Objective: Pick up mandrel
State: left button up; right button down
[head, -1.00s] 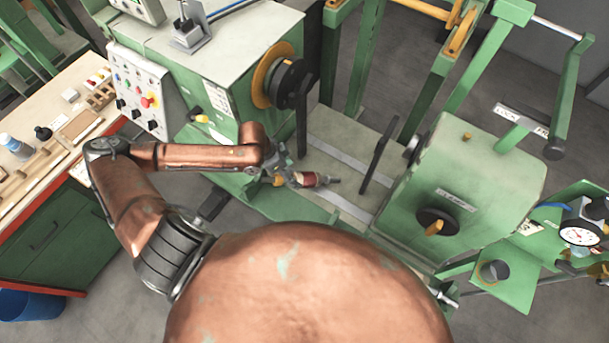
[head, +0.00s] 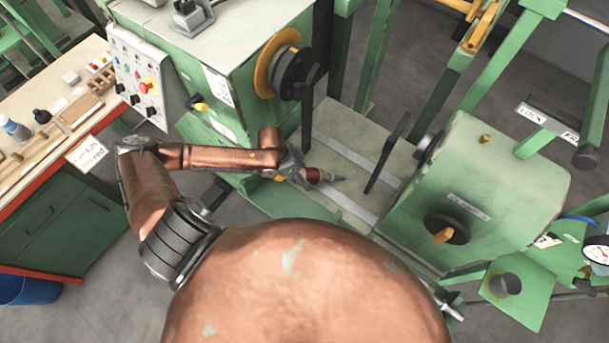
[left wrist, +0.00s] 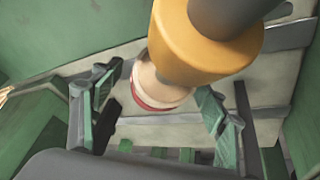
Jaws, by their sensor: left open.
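The piece I take for the mandrel (head: 316,175) lies over the machine's bed in the head view, dark red with a thin grey tip at its right. In the left wrist view the mandrel (left wrist: 192,50) shows a dark grey shaft, an orange-yellow tapered body and a cream and red end. My left gripper (head: 297,172) is at its left end. In the left wrist view my left gripper (left wrist: 158,98) has its fingers spread apart, with the mandrel's red end in front of the gap between them. Whether they touch is unclear. My right gripper is not in view.
The green winding machine has a spindle head with an orange disc (head: 283,62) behind the arm and a green tailstock (head: 490,190) at right. A dark upright lever (head: 388,152) stands on the bed (head: 345,150). A workbench (head: 40,150) is at left.

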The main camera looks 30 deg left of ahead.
pick_arm(q)
jog(key=shift+f, duration=0.1)
jog(key=shift+w+d, duration=0.1)
grip_shut()
dwell(0.7)
